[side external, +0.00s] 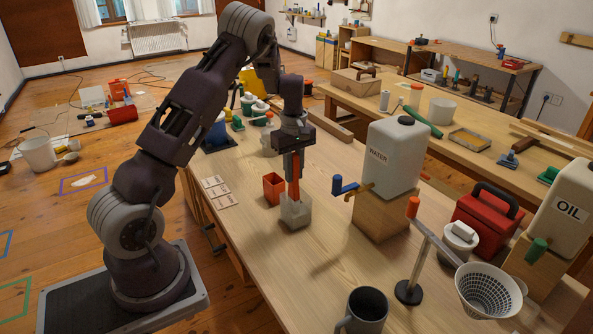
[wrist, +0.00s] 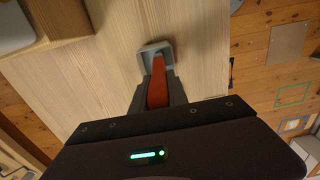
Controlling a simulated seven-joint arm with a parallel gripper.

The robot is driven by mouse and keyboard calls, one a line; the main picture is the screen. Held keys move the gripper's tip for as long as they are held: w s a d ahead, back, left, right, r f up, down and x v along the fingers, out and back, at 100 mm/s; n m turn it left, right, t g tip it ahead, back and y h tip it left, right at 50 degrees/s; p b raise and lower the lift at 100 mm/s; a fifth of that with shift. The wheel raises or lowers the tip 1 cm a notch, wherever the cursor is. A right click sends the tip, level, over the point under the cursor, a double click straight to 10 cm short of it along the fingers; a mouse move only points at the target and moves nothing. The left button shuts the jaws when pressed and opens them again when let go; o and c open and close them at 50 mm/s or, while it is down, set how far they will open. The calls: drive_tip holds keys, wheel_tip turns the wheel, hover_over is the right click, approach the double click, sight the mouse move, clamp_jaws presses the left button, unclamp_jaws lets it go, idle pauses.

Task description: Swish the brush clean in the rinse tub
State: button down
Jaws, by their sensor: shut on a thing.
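The brush shows as an orange-red handle (side external: 293,188) pointing downward from my gripper (side external: 292,158). My gripper is shut on this handle, and the wrist view shows the orange handle (wrist: 158,82) between the fingers. A small pale grey tub (side external: 296,214), apparently the rinse tub, stands on the wooden table directly under the brush. The handle's lower end reaches the tub's opening in the side view. In the wrist view the tub's rim (wrist: 148,48) shows just beyond the handle. The bristles and any liquid in the tub are hidden.
A red open container (side external: 273,187) stands close left of the tub. A WATER tank (side external: 393,157) on a wooden block, with a blue-handled tap, stands to the right. A dark mug (side external: 366,312) and an orange-topped stand (side external: 408,290) are nearer the front. The table left of the mug is clear.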

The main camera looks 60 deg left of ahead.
drive_tip(key=shift+w, duration=0.85)
drive_tip(key=shift+s, duration=1.05)
drive_tip(key=shift+w, duration=1.05)
drive_tip(key=shift+s, duration=1.05)
drive_tip(key=shift+w, duration=1.1)
drive_tip(key=r, duration=0.7)
drive_tip(key=s+r, duration=0.1)
drive_tip(key=r, duration=0.2)
drive_tip(key=shift+s+r, duration=0.1)
drive_tip(key=shift+r, duration=0.35)
